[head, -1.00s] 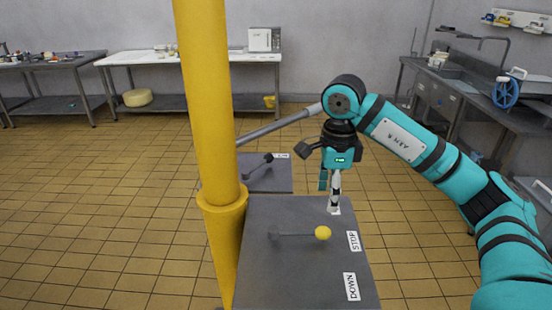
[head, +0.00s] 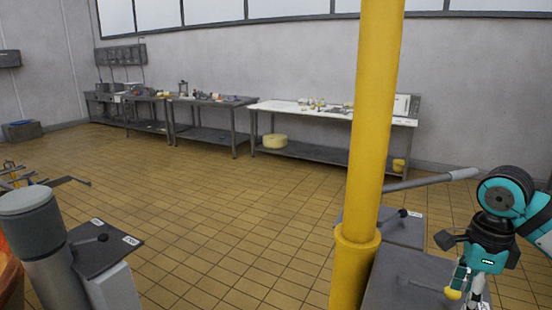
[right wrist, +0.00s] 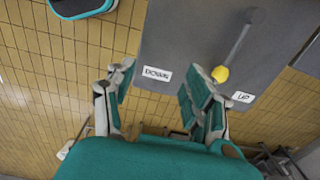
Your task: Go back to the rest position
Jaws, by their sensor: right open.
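The grey control panel (head: 400,280) stands at the lower right of the head view, beside a yellow pole (head: 372,130). Its lever ends in a yellow knob (head: 453,294). My right gripper (head: 468,288) points down over the panel, and its fingers overlap the knob's edge in this view. In the right wrist view the gripper (right wrist: 158,88) is open with nothing between its fingers. There the yellow knob (right wrist: 220,74) lies beyond the right finger, outside the jaws, between the labels DOWN (right wrist: 157,74) and UP (right wrist: 243,97). My left gripper is not in view.
A second dark panel with a black-knobbed lever (head: 403,213) sits behind the pole. A grey cylindrical post (head: 30,218) and another small panel (head: 105,248) stand at the lower left. Worktables (head: 300,108) line the back wall. The tiled floor in the middle is clear.

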